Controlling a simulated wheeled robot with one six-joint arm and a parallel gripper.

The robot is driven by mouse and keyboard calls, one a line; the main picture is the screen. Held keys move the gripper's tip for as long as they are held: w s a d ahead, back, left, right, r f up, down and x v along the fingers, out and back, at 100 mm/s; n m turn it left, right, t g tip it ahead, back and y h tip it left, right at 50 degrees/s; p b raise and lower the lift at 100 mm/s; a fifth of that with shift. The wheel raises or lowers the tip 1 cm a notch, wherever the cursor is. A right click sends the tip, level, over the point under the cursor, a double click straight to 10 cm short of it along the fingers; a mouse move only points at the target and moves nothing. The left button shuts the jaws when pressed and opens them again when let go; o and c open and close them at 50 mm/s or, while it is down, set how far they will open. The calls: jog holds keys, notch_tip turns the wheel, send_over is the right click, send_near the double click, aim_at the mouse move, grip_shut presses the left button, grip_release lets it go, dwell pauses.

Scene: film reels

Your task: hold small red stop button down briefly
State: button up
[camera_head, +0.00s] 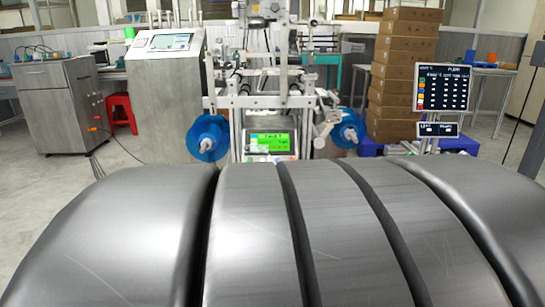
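The machine (262,95) with rollers on a metal frame stands at the middle back. It carries a blue film reel (207,137) at its left and another blue reel (347,128) at its right. A lit green display panel (268,142) sits low in its middle. Some small controls lie along the lower edge of this panel, too small to tell apart. I cannot make out the small red stop button clearly. My gripper is not in view.
A large dark ribbed surface fills the foreground. A grey console (166,92) with a screen stands left of the machine, near a red stool (120,113). A grey cabinet (58,103) is at far left. Stacked cardboard boxes (403,75) and a dark status screen (443,88) stand right.

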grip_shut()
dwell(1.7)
